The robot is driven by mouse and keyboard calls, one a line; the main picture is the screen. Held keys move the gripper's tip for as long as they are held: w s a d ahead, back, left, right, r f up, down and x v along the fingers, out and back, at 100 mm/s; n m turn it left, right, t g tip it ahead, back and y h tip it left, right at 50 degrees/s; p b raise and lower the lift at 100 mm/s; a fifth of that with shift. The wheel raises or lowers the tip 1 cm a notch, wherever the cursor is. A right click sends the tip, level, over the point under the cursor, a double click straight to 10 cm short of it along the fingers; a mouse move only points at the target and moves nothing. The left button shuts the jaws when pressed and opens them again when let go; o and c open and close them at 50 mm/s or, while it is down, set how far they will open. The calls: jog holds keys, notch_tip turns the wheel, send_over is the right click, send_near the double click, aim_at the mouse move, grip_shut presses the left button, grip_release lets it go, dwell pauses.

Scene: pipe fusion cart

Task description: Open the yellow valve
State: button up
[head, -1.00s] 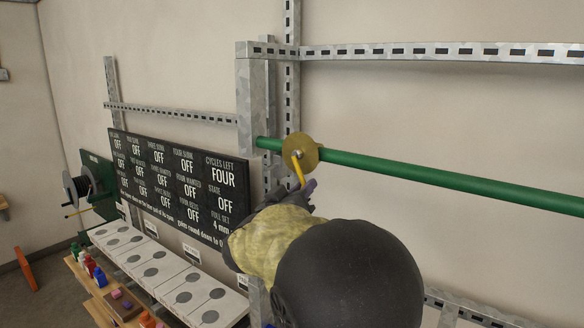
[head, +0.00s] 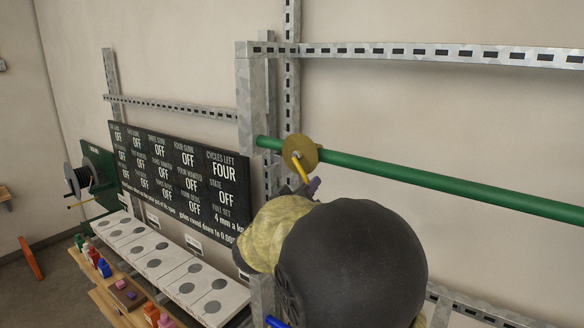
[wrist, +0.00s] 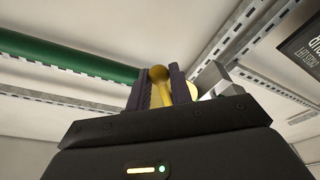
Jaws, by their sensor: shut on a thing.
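The yellow valve is a yellow lever handle (head: 303,172) hanging below a round brass-coloured disc (head: 299,154) on a green pipe (head: 420,179). In the head view the lever slopes down and to the right. My gripper (head: 308,186) is at the lever's lower end, partly hidden by my own arm. In the wrist view my gripper (wrist: 167,88) is shut on the yellow lever (wrist: 165,80), which stands between its two dark fingers. The green pipe (wrist: 60,58) runs to the left there.
Slotted metal rails (head: 440,53) and a post (head: 248,100) frame the pipe. A black display board (head: 180,180) reads mostly OFF. White panels with grey discs (head: 165,262) and small coloured blocks (head: 103,268) lie below left. A green-backed reel (head: 85,180) is at far left.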

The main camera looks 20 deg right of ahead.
jog(key=shift+s+d+r+n, duration=0.2)
jog(key=shift+s+r+n, duration=0.15)
jog(key=shift+n, duration=0.45)
jog(key=shift+s+d+r+n+y, duration=0.15)
jog(key=shift+r+n, duration=0.1)
jog(key=shift+n, duration=0.35)
jog(key=shift+s+d+r+n+y, duration=0.15)
jog(key=shift+r+n, duration=0.05)
jog(key=shift+n, duration=0.4)
jog(key=shift+r, duration=0.1)
jog(key=shift+s+d+r+n+y, duration=0.15)
jog(key=shift+r+n, duration=0.15)
jog(key=shift+n, duration=0.3)
jog(key=shift+s+d+r+n+y, duration=0.15)
jog(key=shift+r+n, duration=0.1)
jog(key=shift+n, duration=0.35)
jog(key=shift+a+r, duration=0.1)
